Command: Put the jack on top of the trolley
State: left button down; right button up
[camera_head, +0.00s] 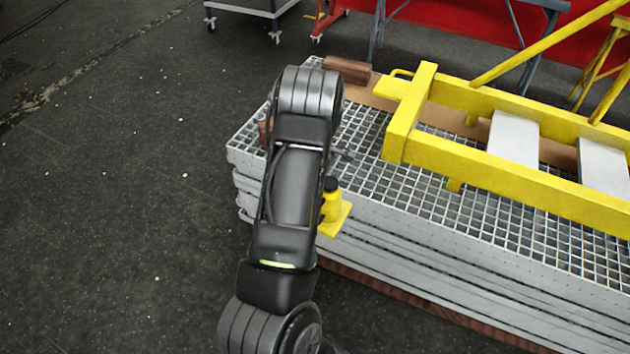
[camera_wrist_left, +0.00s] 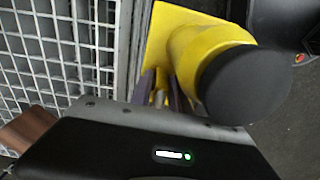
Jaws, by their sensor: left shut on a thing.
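The jack (camera_head: 333,208) is a small yellow cylinder with a black cap and a flat yellow plate. In the head view it shows just right of my left arm, in front of the near edge of the grating stack; I cannot tell if it touches the stack. In the left wrist view the jack (camera_wrist_left: 205,52) fills the top middle, its black cap towards the camera. My left gripper (camera_wrist_left: 162,85) is shut on it; my arm mostly hides the gripper in the head view. A grey cart on casters, apparently the trolley (camera_head: 250,10), is cut off at the top. My right gripper is not in view.
A stack of metal gratings (camera_head: 500,232) lies at the right, bearing a large yellow frame (camera_head: 475,160) and a brown block (camera_head: 347,70). Blue trestle legs and red casters stand behind. The dark floor (camera_head: 110,200) at the left is clear.

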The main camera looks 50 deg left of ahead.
pick_arm(q)
jog(key=w+d+r+m, duration=0.1)
jog(key=w+d+m, duration=0.1)
jog(key=d+m, duration=0.5)
jog(key=w+d+r+m, duration=0.2)
jog(key=d+m, duration=0.6)
jog(key=d, duration=0.8)
jog(key=w+d+r+m, duration=0.1)
jog(key=w+d+m, duration=0.1)
jog(key=d+m, duration=0.5)
jog(key=d, duration=0.4)
jog(key=shift+w+d+r, duration=0.15)
jog(key=shift+r, duration=0.25)
